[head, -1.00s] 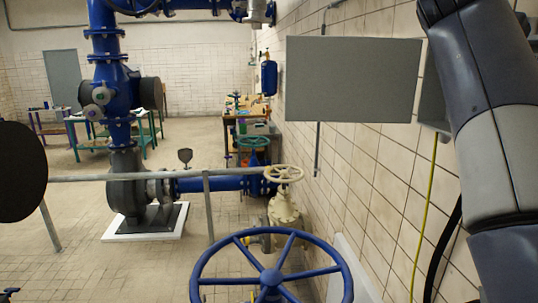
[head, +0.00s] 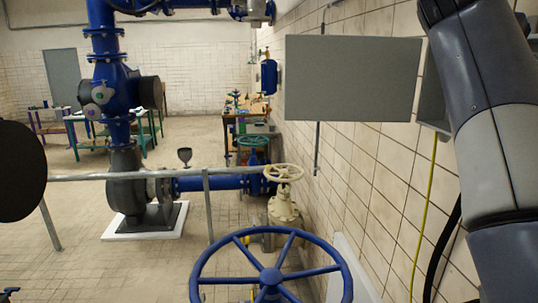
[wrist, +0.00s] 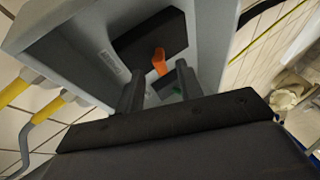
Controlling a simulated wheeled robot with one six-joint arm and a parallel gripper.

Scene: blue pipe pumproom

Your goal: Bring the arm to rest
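My arm (head: 492,130) rises along the right side of the head view, and its gripper is out of that view. In the wrist view my gripper (wrist: 160,90) shows two dark fingers standing apart. The fingers point toward a grey wall box (wrist: 70,50). An orange lever (wrist: 160,62) on a black block (wrist: 150,38) shows between and beyond the fingertips. I see nothing held, and whether a fingertip touches the box's contents is unclear.
The box's grey door (head: 352,80) stands open from the tiled wall. A yellow cable (head: 425,220) hangs below the box. A large blue handwheel (head: 270,277) is in front, with a cream valve (head: 284,207) behind it. A grey railing (head: 120,176) crosses the left.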

